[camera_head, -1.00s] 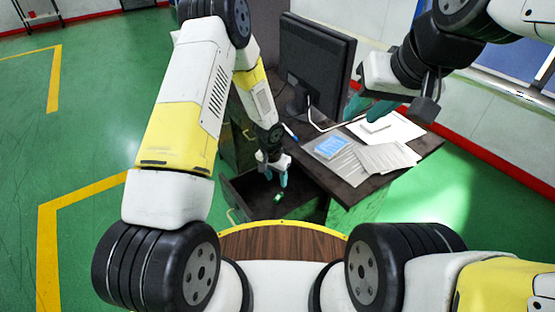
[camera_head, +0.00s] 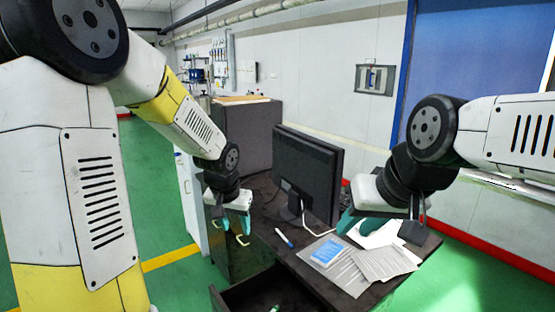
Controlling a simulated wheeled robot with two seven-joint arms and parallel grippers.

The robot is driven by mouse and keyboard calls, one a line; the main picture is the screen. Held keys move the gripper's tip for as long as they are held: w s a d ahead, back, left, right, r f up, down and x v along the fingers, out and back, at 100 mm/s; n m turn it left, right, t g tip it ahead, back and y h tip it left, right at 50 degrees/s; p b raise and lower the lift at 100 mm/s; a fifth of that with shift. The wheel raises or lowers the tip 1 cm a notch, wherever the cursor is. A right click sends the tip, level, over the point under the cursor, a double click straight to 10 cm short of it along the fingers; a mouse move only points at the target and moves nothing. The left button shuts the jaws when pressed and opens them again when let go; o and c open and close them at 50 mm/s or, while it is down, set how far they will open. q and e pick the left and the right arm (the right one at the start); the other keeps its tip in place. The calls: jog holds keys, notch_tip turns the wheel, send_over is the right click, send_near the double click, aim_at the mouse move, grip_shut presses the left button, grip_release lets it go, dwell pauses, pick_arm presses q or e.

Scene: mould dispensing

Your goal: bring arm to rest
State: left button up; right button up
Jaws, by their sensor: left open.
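My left gripper (camera_head: 234,226) hangs to the left of the monitor, above and behind the open drawer. Its teal fingertips are apart with nothing between them. My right gripper (camera_head: 358,222) is over the right part of the desk, close above the papers in the picture. Its teal fingers overlap in this view, so I cannot tell how far apart they are. The open drawer (camera_head: 232,300) is cut off by the bottom edge of the picture. A small green object (camera_head: 274,308) lies in it, barely in view.
A black monitor (camera_head: 307,176) stands on the dark desk (camera_head: 290,255) between my grippers. Papers (camera_head: 384,264), a blue item (camera_head: 327,252) and a pen (camera_head: 284,237) lie on it. A dark cabinet (camera_head: 245,138) stands behind. Green floor is open at left.

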pick_arm(q)
jog(key=s+a+r+n+t, duration=0.1)
jog(key=s+r, duration=0.6)
jog(key=s, duration=0.3)
jog(key=s+a+r+n+t+h, duration=0.1)
jog(key=s+r, duration=0.6)
jog(key=s, duration=0.3)
jog(key=shift+a+h, duration=0.3)
jog(key=shift+a, duration=0.05)
